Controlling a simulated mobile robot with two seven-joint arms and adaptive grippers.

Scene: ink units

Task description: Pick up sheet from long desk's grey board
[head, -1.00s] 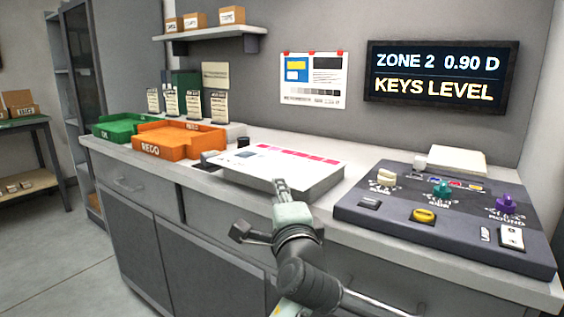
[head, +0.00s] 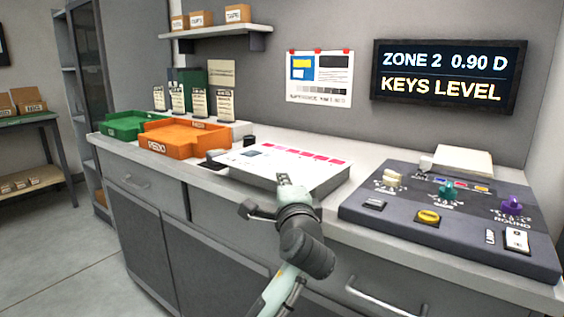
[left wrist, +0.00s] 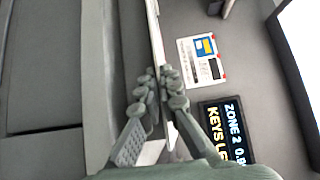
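The sheet (head: 295,156), white with a row of pink patches and a small dark block, lies on top of the grey board (head: 322,187) on the long desk. My left gripper (head: 283,180) is at the front edge of the board and sheet. In the left wrist view its two fingertips (left wrist: 159,76) are close together, on either side of the thin white edge of the sheet (left wrist: 156,35), and look shut on it. The sheet still lies flat on the board. My right gripper is not in view.
The orange REDO tray (head: 184,143) and a green tray (head: 128,126) stand left of the board. A dark control panel (head: 375,217) with knobs stands to the right. A wall display (head: 447,78) reads "ZONE 2 0.90 D, KEYS LEVEL". A drawer handle (head: 385,298) juts out below.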

